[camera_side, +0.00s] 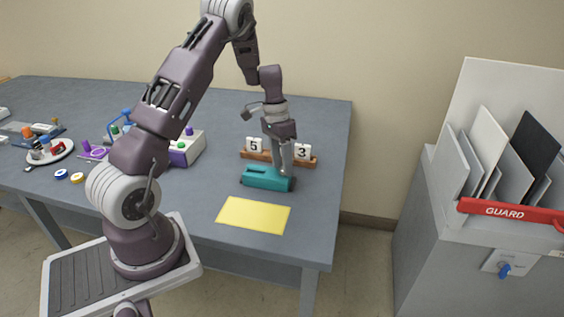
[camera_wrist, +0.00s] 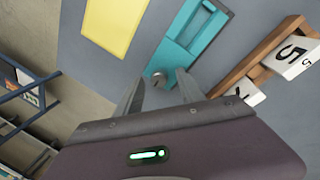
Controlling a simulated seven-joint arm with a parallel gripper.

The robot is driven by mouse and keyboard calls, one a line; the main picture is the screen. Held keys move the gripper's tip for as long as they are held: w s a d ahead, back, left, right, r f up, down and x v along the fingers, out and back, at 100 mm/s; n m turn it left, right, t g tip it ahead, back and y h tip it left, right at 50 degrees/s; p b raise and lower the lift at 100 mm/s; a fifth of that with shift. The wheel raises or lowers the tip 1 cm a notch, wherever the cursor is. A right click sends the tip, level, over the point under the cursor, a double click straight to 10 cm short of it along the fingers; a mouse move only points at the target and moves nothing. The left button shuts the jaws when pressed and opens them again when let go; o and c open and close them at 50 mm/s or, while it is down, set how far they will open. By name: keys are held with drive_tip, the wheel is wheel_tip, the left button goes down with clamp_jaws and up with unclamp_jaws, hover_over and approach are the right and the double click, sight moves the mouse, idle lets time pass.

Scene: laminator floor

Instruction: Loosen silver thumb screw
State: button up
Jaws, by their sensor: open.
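A teal block-shaped device (camera_side: 262,179) lies on the grey table, and it also shows in the wrist view (camera_wrist: 196,38) with a recessed slot in its top. At its near end in the wrist view is a small round silver knob, which looks like the silver thumb screw (camera_wrist: 158,77). My gripper (camera_side: 284,171) points down at the right end of the teal device. In the wrist view my gripper (camera_wrist: 157,87) is open, with one finger on each side of the screw. Whether the fingers touch it I cannot tell. The screw is not clear in the side view.
A wooden rack (camera_side: 257,156) with number cards 5 and 3 stands close behind the teal device. A yellow sheet (camera_side: 253,215) lies in front. The table's right edge is near. Other parts, including a round white tray (camera_side: 50,153), lie left. A red GUARD bar (camera_side: 510,213) is right.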

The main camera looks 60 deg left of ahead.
clamp_jaws()
drive_tip(key=shift+n, duration=0.9)
drive_tip(key=n+t, duration=0.1)
drive_tip(key=n, duration=0.2)
drive_tip(key=shift+s, duration=0.15)
drive_tip(key=n, duration=0.4)
drive_tip(key=shift+s+d+t+y, duration=0.1)
drive_tip(key=shift+t+y, duration=0.3)
drive_tip(key=n, duration=0.5)
drive_tip(key=shift+d+y, duration=0.15)
drive_tip(key=shift+y, duration=0.25)
drive_tip(key=shift+n+t+y, duration=0.3)
drive_tip(key=shift+n+y, duration=0.1)
drive_tip(key=shift+n, duration=1.8)
